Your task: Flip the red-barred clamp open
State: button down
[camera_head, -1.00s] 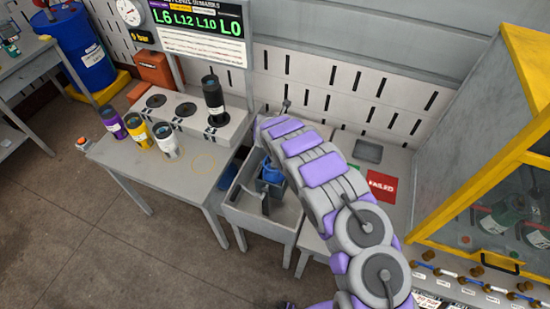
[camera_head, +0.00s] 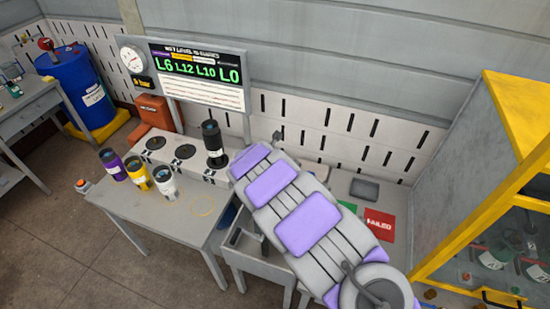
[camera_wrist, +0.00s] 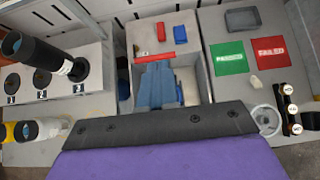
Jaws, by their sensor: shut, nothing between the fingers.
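In the wrist view, the clamp's red bar (camera_wrist: 154,57) lies crosswise above its blue body (camera_wrist: 157,88), inside a grey open-topped bin (camera_wrist: 197,80). My gripper (camera_wrist: 165,118), a dark front edge with a purple cover, spans the lower part of the wrist view. It is shut and empty, in front of the clamp in the picture; whether it touches the clamp cannot be told. In the head view, my purple and grey arm covers the clamp, and only part of the bin (camera_head: 250,242) shows.
A black cylinder (camera_head: 212,140) stands on the numbered holder block. Purple, yellow and white cylinders (camera_head: 165,182) stand on the left table (camera_head: 190,215). Green and red FAILED pads (camera_wrist: 270,51) lie right of the bin. A yellow-framed cabinet (camera_head: 450,225) stands at the right.

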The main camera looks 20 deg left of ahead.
jog(key=r, duration=0.1)
jog(key=s+r+p, duration=0.1)
jog(key=s+r, duration=0.1)
jog(key=r, duration=0.1)
jog(key=shift+p, duration=0.35)
